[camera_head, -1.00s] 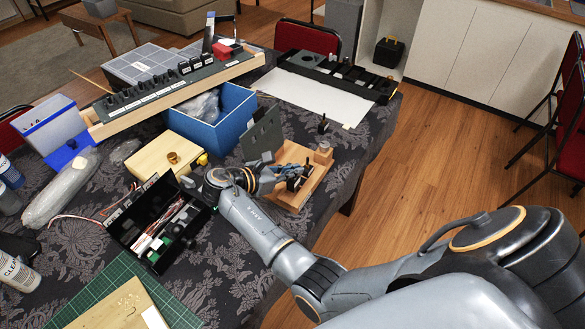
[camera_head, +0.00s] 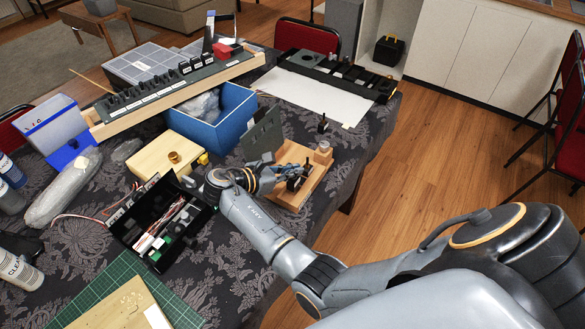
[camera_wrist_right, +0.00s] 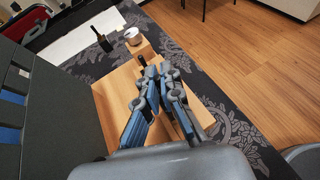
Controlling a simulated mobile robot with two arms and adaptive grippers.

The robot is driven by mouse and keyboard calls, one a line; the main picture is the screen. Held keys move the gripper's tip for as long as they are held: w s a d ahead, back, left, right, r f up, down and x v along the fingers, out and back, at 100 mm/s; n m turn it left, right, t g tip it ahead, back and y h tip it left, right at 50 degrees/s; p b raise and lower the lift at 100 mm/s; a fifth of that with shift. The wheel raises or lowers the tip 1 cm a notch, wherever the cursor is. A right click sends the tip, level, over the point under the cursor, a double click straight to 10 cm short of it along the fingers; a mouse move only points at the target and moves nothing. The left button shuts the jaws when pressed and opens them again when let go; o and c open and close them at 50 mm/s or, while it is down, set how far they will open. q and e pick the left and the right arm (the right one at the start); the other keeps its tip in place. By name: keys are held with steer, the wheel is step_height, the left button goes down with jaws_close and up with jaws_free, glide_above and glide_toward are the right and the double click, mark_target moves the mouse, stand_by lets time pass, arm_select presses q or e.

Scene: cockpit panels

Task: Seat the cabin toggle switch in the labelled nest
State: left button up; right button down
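My right gripper (camera_head: 284,170) is low over a small wooden board (camera_head: 297,200). In the right wrist view, its blue-grey fingertips (camera_wrist_right: 158,72) are close together. I cannot tell whether anything is between them. Dark switch-like parts (camera_head: 299,182) show at the fingers over the board; their contact with the gripper is unclear. A black toggle-like piece (camera_head: 322,124) stands apart on the cloth beyond the board. It also shows in the right wrist view (camera_wrist_right: 102,40). A long wooden-edged rack (camera_head: 150,95) with white labels holds several black switches at the back left. My left gripper is out of view.
A dark upright plate (camera_head: 263,134) stands left of the board, close to my right gripper. A blue bin (camera_head: 225,120), a pale wooden box (camera_head: 165,150) and an open black case (camera_head: 130,225) are farther left. A white sheet (camera_head: 315,98) lies behind.

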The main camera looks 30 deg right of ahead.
steer(key=shift+f+b, duration=0.55)
steer(key=shift+f, duration=1.1)
steer(key=c, duration=1.4)
jaws_free()
steer(key=shift+c, duration=0.2)
step_height(320, 180, up, 10)
